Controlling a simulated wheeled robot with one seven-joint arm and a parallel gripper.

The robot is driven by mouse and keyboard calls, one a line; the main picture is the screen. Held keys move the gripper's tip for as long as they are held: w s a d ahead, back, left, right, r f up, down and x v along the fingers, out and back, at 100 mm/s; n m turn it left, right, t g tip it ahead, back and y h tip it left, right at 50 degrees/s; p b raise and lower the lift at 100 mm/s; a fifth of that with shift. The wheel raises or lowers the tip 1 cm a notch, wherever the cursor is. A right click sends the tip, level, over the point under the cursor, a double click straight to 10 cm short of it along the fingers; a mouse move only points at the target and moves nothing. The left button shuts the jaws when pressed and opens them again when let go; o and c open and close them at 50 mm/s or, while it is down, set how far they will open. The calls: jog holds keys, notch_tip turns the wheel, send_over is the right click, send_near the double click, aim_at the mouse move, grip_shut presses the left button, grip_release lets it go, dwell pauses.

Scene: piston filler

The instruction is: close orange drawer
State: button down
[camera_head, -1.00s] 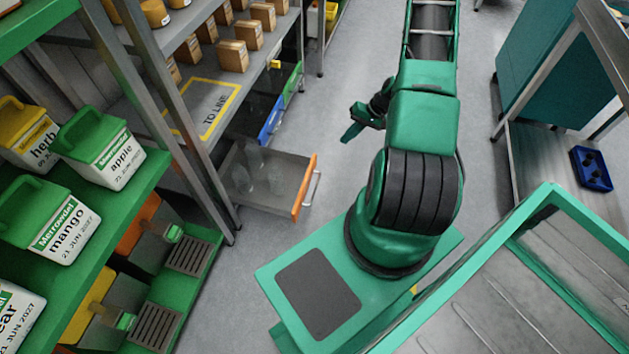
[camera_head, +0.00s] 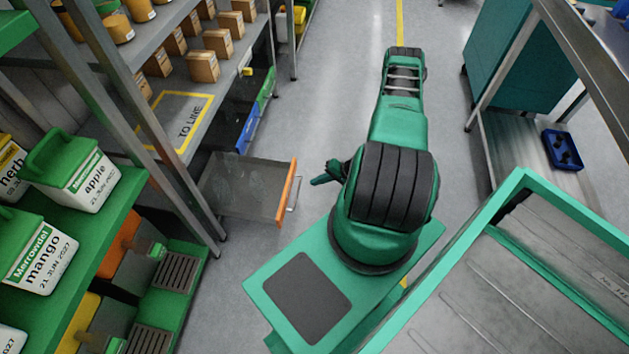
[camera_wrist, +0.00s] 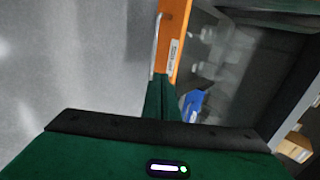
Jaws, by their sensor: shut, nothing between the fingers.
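The orange drawer (camera_head: 287,192) stands pulled out from under the shelf rack in the head view. It has an orange front and a metal handle on its outer side. Clear, bottle-like things lie inside it. In the wrist view the orange front (camera_wrist: 173,40) is just beyond my fingers, with the handle on its left. My gripper (camera_head: 318,180) is shut and empty, to the right of the drawer front, near the handle. Its green fingers (camera_wrist: 162,95) also show in the wrist view, by the lower end of the front. I cannot tell whether they touch it.
A blue drawer (camera_head: 247,132) and a green drawer (camera_head: 267,88) sit farther along the rack. A rack post (camera_head: 190,190) stands by the orange drawer's near side. My base lies to the right. The grey aisle floor (camera_head: 335,90) beyond is clear.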

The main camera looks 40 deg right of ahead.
aim_at(289, 186)
jog(key=x, duration=0.3)
jog(key=r+x, duration=0.1)
jog(key=x, duration=0.2)
jog(key=w+x, duration=0.1)
jog(key=x, duration=0.2)
jog(key=shift+w+a, duration=0.1)
jog(key=shift+a, duration=0.4)
jog(key=shift+w+a, duration=0.35)
jog(key=shift+w, duration=0.15)
jog(key=shift+w, duration=0.1)
